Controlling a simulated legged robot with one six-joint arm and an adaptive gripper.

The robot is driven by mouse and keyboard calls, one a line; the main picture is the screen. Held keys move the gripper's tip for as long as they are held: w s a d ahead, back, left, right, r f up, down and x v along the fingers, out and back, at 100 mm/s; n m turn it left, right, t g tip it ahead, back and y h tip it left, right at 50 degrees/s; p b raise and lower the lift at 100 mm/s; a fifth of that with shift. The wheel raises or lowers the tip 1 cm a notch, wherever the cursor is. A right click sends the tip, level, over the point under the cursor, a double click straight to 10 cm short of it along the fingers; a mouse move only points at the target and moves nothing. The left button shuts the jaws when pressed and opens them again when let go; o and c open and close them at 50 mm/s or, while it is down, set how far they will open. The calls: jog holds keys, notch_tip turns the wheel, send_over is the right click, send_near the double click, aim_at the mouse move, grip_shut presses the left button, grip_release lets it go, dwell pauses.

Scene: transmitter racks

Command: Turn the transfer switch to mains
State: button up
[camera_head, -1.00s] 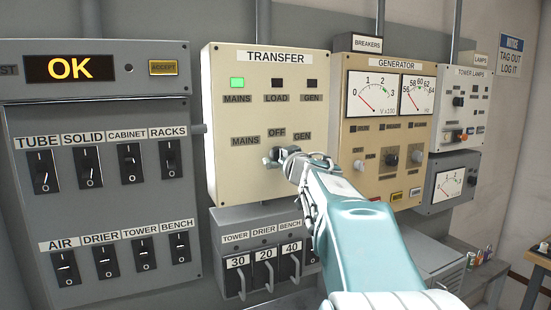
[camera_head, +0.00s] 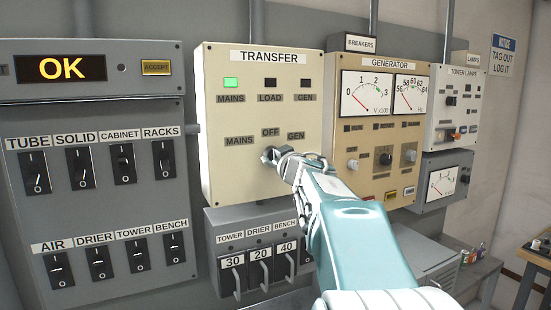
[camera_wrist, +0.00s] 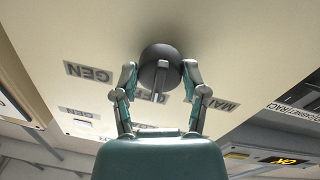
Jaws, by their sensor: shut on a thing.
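The cream TRANSFER panel (camera_head: 222,177) has a dark round switch knob below its MAINS, OFF and GEN labels. In the wrist view the knob (camera_wrist: 147,63) sits between my fingers, with a lighter bar on its face towards the partly hidden OFF label; its exact setting is hard to tell. My gripper (camera_head: 274,156) is at the knob, and in the wrist view its fingers (camera_wrist: 160,78) close on the knob's two sides. The MAINS lamp (camera_head: 231,83) is lit green; the LOAD lamp (camera_head: 270,83) and GEN lamp (camera_head: 305,83) are dark.
A grey switch panel (camera_head: 92,214) with an OK display (camera_head: 65,68) stands left. A breaker box (camera_head: 222,224) with levers is just below the transfer panel. The generator panel (camera_head: 375,182) with meters and knobs is close on the right, partly behind my arm.

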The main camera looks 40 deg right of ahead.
jog(key=n, duration=0.6)
jog(key=shift+f, duration=0.1)
jog(key=shift+n+t, duration=0.4)
jog(key=shift+n, duration=2.1)
jog(key=shift+f, duration=0.1)
jog(key=shift+d, duration=0.1)
jog(key=o, duration=1.2)
jog(key=shift+w, duration=0.1)
jog(key=shift+c, duration=0.2)
